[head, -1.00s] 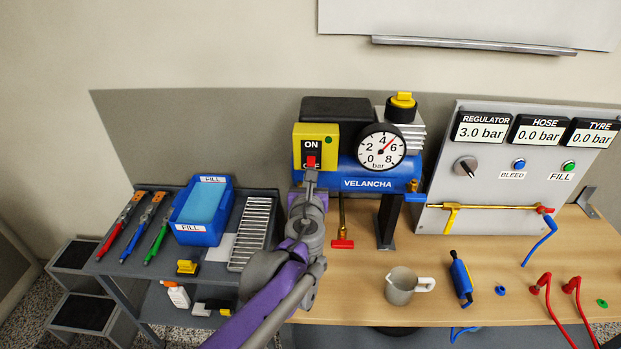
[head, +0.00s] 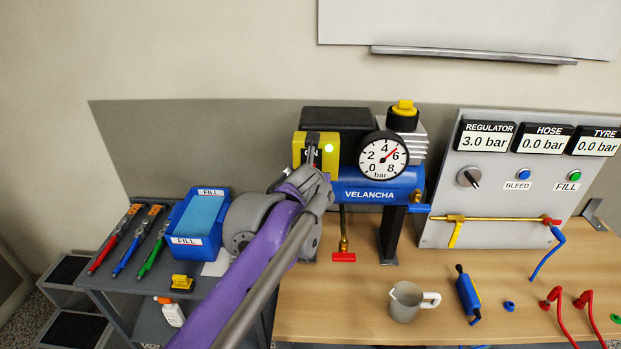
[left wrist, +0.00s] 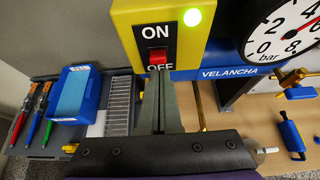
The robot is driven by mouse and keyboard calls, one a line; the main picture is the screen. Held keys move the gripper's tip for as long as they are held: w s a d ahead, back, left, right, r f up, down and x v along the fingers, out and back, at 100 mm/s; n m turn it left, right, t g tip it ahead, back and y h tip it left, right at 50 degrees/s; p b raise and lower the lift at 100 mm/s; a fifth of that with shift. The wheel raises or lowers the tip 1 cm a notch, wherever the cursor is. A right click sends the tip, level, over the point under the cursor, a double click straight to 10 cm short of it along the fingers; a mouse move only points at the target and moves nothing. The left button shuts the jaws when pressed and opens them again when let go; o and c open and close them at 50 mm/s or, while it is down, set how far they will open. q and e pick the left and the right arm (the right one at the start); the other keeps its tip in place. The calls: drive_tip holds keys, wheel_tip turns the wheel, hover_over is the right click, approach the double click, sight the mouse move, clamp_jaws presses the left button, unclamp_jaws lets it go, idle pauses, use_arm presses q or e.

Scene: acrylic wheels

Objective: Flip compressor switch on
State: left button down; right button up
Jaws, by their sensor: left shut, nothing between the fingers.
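The yellow switch box (head: 326,142) sits at the left end of the blue compressor (head: 372,190). Its lamp (left wrist: 193,17) glows bright green. In the left wrist view the red switch (left wrist: 157,57) shows below the word ON, above the partly covered word OFF. My left gripper (left wrist: 160,80) is shut and empty, its tips at or just below the red switch; I cannot tell whether they touch. In the head view my left gripper (head: 313,148) covers the switch. My right gripper is not in view.
A pressure gauge (head: 383,158) stands right of the switch box. A grey panel (head: 450,185) reads regulator 3.0, hose 0.0, tyre 0.0 bar. A blue bin (head: 197,242) stands at left.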

use_arm(q)
drive_tip(key=shift+r, duration=0.15)
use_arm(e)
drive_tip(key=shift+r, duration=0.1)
use_arm(q)
drive_tip(key=shift+w+r+p, duration=0.1)
drive_tip(key=shift+r+p, duration=0.45)
drive_tip(key=shift+r, duration=0.15)
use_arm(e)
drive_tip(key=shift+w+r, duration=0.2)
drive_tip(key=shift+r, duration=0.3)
use_arm(q)
drive_tip(key=shift+r, duration=0.1)
wheel_tip(320, 180, down, 5)
drive_tip(key=s+b, duration=0.2)
drive_tip(key=b, duration=0.1)
drive_tip(key=s+r+p, duration=0.1)
drive_tip(key=s+r, duration=0.6)
drive_tip(key=shift+d+r, duration=0.15)
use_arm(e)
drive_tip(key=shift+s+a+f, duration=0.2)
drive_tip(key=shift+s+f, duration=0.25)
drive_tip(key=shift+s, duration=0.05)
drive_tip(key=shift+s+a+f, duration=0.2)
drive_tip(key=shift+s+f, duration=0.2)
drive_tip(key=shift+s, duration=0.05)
